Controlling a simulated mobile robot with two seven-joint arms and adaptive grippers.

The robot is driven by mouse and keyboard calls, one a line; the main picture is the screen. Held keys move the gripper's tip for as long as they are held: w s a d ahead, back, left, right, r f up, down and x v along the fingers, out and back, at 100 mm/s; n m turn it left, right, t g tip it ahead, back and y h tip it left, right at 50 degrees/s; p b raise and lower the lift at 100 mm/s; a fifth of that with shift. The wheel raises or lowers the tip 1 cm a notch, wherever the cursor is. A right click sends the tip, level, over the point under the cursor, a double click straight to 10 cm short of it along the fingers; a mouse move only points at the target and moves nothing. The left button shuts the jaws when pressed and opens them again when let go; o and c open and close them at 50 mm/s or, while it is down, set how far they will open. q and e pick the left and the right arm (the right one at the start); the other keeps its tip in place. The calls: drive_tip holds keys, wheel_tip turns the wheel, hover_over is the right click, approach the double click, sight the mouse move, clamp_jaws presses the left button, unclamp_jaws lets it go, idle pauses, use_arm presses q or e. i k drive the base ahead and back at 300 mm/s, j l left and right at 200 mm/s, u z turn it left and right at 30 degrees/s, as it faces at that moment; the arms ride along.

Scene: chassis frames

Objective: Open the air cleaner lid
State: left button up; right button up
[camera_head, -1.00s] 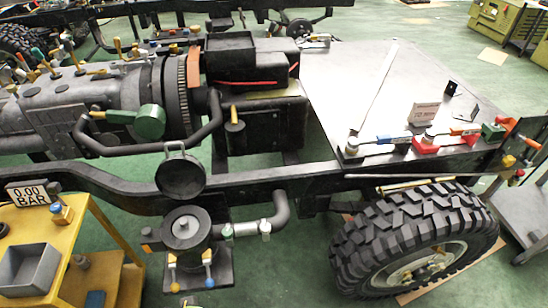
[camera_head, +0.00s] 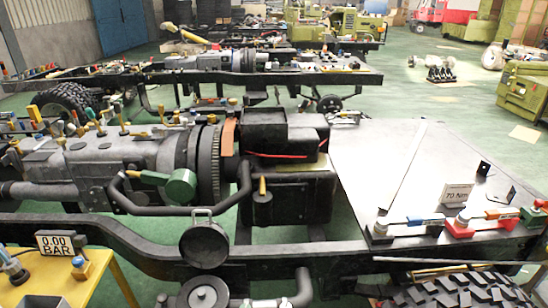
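A round black lid (camera_head: 205,243) with a small loop handle at its top stands roughly upright in front of the chassis rail. Just below it is a round grey-black canister (camera_head: 203,293), which looks like the air cleaner body, with a curved grey pipe (camera_head: 299,288) at its right. The frame's lower edge cuts off the canister's lower part. I cannot tell how the lid is joined to it. Neither of my grippers is in view.
The black chassis rail (camera_head: 110,233) runs behind the lid. A yellow cart (camera_head: 98,270) with a "0.00 BAR" sign (camera_head: 63,244) stands at lower left. A tyre (camera_head: 460,290) is at lower right. Another chassis stands behind.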

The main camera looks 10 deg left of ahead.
sight(204, 245)
drive_tip(key=j+z, duration=0.2)
drive_tip(key=j, duration=0.3)
drive_tip(key=k+j+z, duration=0.2)
drive_tip(key=j, duration=0.25)
drive_tip(key=j+z, duration=0.15)
drive_tip(key=j, duration=0.35)
drive_tip(key=j+z, duration=0.2)
drive_tip(key=j, duration=0.25)
drive_tip(key=k, duration=0.05)
